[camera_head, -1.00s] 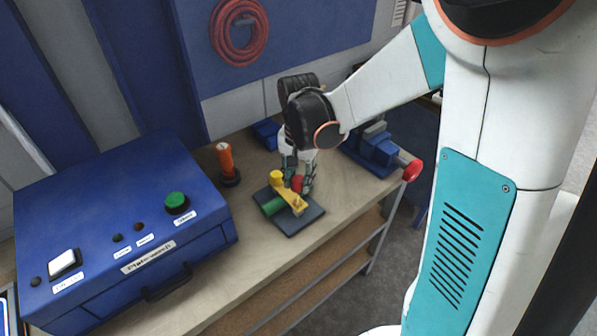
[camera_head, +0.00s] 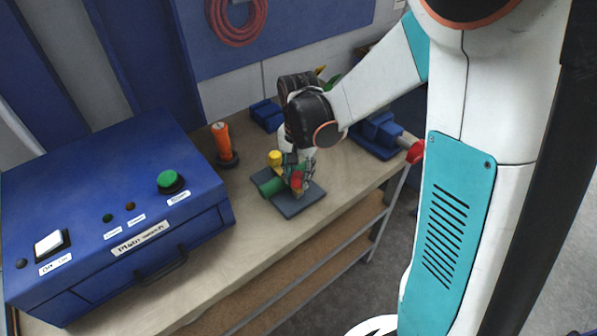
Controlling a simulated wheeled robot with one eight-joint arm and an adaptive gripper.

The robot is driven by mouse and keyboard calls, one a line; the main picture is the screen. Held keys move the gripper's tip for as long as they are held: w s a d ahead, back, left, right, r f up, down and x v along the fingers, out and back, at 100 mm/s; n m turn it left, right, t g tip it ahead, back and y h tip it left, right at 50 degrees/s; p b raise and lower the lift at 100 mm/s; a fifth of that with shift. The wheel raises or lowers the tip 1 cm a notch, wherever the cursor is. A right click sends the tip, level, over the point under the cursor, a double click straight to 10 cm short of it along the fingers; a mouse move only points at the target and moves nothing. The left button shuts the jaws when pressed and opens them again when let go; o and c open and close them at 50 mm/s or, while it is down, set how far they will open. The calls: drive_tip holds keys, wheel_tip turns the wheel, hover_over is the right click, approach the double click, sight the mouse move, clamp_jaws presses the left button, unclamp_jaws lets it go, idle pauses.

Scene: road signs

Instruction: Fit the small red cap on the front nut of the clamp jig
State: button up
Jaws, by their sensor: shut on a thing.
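The clamp jig is a dark grey plate (camera_head: 304,203) on the bench, with a green cylinder (camera_head: 270,187) and a yellow knob (camera_head: 275,157) on it. My gripper (camera_head: 298,180) is over the jig, fingers pointing down. It is shut on the small red cap (camera_head: 297,180), which sits between the fingertips at the front of the jig's yellow bar. The fingers and cap hide the front nut. I cannot tell whether the cap touches the nut.
A blue machine box (camera_head: 110,220) with a green button stands at the left. An orange-handled tool (camera_head: 222,142) stands upright behind the jig. Bare bench (camera_head: 262,232) lies in front.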

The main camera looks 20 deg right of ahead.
sight(299, 173)
drive_tip(key=shift+f, duration=0.3)
idle(0.5)
drive_tip(key=o, duration=0.7)
drive_tip(key=shift+o, duration=0.2)
wheel_tip(299, 173, up, 12)
idle(0.5)
drive_tip(key=s+n+t+b, duration=0.5)
drive_tip(key=s+n+t, duration=0.2)
drive_tip(key=s, duration=0.8)
drive_tip(key=shift+s+a+f+n, duration=0.2)
drive_tip(key=shift+f+n, duration=0.2)
drive_tip(key=shift+n, duration=0.4)
